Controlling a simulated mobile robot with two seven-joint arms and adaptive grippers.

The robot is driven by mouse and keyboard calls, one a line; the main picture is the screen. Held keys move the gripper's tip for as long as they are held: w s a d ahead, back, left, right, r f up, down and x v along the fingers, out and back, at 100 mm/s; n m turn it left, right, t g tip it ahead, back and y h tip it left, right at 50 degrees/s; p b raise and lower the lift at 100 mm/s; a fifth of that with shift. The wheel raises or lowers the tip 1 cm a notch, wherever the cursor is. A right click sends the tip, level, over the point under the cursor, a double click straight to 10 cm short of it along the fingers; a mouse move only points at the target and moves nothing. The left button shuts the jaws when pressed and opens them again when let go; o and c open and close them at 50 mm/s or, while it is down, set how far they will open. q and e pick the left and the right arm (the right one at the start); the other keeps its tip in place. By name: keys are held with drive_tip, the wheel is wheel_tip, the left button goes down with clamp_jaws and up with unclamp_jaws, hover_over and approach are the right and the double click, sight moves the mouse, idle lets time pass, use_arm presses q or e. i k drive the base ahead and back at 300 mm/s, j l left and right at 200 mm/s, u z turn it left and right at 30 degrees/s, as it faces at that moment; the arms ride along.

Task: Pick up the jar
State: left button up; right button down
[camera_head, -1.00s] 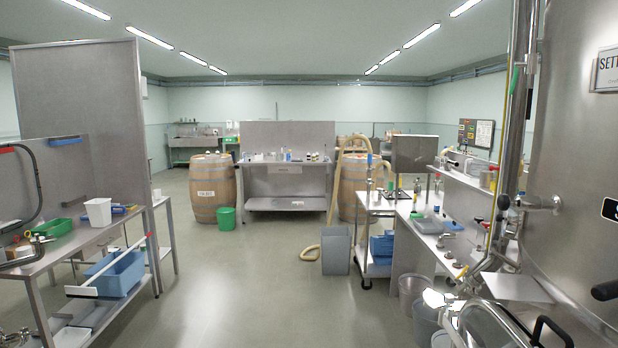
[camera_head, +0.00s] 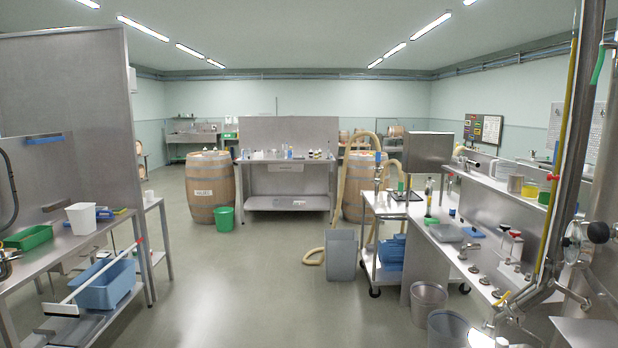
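Several small containers stand on the steel table (camera_head: 290,203) at the back middle; small dark-topped jars (camera_head: 317,154) sit at its right side. A container with yellow contents (camera_head: 530,190) and a grey can (camera_head: 515,184) stand on the raised shelf of the right bench. I cannot tell which of these is the task's jar. Neither of my grippers is in view, and nothing is seen to be held.
Wooden barrels (camera_head: 209,190) flank the back table, with a green bin (camera_head: 224,219), a beige hose (camera_head: 338,205) and a grey bin (camera_head: 341,256) nearby. A trolley (camera_head: 371,268) stands right. Benches line both sides. The middle floor (camera_head: 255,285) is clear.

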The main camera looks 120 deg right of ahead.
sight(546, 187)
drive_tip(key=k+l, duration=0.1)
drive_tip(key=l, duration=0.3)
drive_tip(key=k+l, duration=0.1)
drive_tip(key=l, duration=0.3)
drive_tip(key=k+l, duration=0.1)
drive_tip(key=l, duration=0.25)
drive_tip(key=k+l, duration=0.1)
drive_tip(key=l, duration=0.3)
drive_tip(key=k+l, duration=0.1)
drive_tip(key=l, duration=0.3)
drive_tip(key=l+z, duration=0.55)
drive_tip(key=l, duration=0.2)
drive_tip(key=k+l+z, duration=0.1)
drive_tip(key=z, duration=6.55)
